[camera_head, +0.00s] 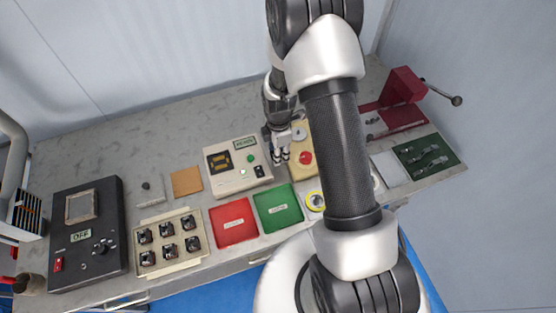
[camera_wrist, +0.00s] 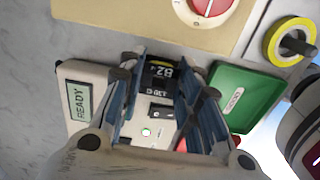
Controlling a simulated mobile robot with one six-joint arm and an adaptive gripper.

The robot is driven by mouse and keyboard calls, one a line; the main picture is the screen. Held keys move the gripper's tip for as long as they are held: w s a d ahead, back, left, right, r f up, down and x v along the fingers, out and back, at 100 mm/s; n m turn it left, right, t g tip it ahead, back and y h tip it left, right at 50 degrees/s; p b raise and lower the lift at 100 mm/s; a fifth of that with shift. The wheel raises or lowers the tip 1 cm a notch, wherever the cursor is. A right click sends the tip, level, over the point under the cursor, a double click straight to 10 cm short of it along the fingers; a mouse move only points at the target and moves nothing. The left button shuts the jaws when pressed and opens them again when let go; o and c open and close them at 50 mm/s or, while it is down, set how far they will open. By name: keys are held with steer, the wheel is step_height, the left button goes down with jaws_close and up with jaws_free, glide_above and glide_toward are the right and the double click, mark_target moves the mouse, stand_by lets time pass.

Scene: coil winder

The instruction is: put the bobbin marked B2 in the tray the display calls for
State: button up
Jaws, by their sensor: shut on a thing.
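My gripper (camera_wrist: 160,82) is shut on a small black bobbin (camera_wrist: 159,72) marked B2, held between its two fingers in the wrist view. In the head view my gripper (camera_head: 280,155) is at the right edge of a cream tester box (camera_head: 235,181); the bobbin is too small to make out there. The tester's display (camera_wrist: 82,102) reads READY in the wrist view. A red tray (camera_head: 233,233) and a green tray (camera_head: 265,197) lie in front of the tester. The green tray (camera_wrist: 254,82) also shows in the wrist view; the tray labels are too small to read.
A holder (camera_head: 141,260) with several dark pieces stands left of the red tray. A black unit (camera_head: 92,263) with an OFF display is at the far left. A yellow box (camera_head: 300,170) with a red knob is close to my gripper, and a yellow ring (camera_head: 315,201) stands beside the green tray.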

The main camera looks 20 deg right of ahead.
mark_target(279, 166)
steer(key=shift+f+b, duration=0.4)
steer(key=shift+f, duration=1.8)
steer(key=shift+f, duration=0.2)
steer(key=o, duration=1.1)
steer(key=shift+c, duration=0.2)
steer(key=shift+r, duration=0.15)
